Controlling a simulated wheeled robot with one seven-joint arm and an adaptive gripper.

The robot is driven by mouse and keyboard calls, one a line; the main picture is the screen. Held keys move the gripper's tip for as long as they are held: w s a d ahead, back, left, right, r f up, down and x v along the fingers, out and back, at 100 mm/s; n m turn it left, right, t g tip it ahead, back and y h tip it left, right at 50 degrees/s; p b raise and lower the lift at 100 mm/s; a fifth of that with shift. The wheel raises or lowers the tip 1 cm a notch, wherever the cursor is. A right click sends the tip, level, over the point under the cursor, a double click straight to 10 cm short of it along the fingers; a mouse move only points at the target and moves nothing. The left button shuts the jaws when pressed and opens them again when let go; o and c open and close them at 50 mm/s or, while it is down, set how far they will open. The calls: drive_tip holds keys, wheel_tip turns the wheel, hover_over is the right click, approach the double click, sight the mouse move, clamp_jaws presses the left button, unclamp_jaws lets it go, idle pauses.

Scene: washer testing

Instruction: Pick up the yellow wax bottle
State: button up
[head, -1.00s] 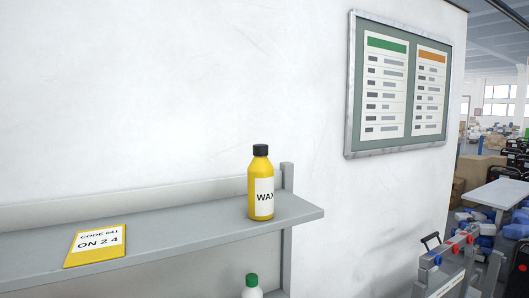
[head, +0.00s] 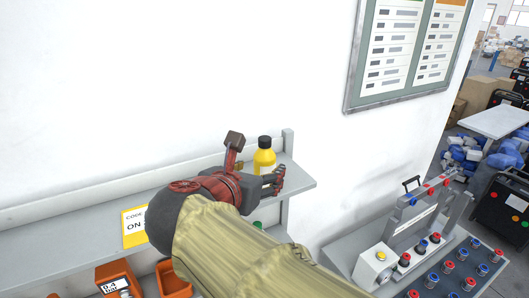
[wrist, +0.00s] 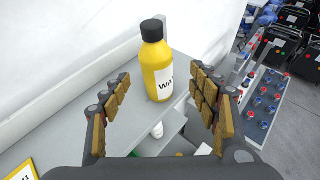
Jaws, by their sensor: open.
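The yellow wax bottle (head: 264,157) with a black cap stands upright near the right end of the grey shelf (head: 300,183). In the wrist view the bottle (wrist: 156,68) shows its white label and stands ahead of my gripper, in line with the gap between the fingers. My gripper (wrist: 160,97) is open and empty, one finger on each side of that gap. In the head view my gripper (head: 255,165) reaches over the shelf and hides the lower part of the bottle. I cannot tell there how close the fingertips are to it.
Orange bins (head: 118,275) and a green-capped bottle, mostly hidden, are below. A control panel (head: 440,270) stands to the right. The wall is close behind the shelf.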

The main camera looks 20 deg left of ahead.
sight(261, 163)
drive_tip(key=shift+w+a+r, duration=0.2)
drive_tip(key=shift+a+r, duration=0.05)
drive_tip(key=shift+a, duration=0.05)
drive_tip(key=p+x, duration=0.2)
drive_tip(key=x, duration=0.5)
drive_tip(key=shift+w, duration=0.35)
drive_tip(key=shift+s, duration=0.1)
drive_tip(key=shift+c, duration=0.2)
drive_tip(key=shift+c, duration=1.2)
drive_tip(key=c, duration=1.3)
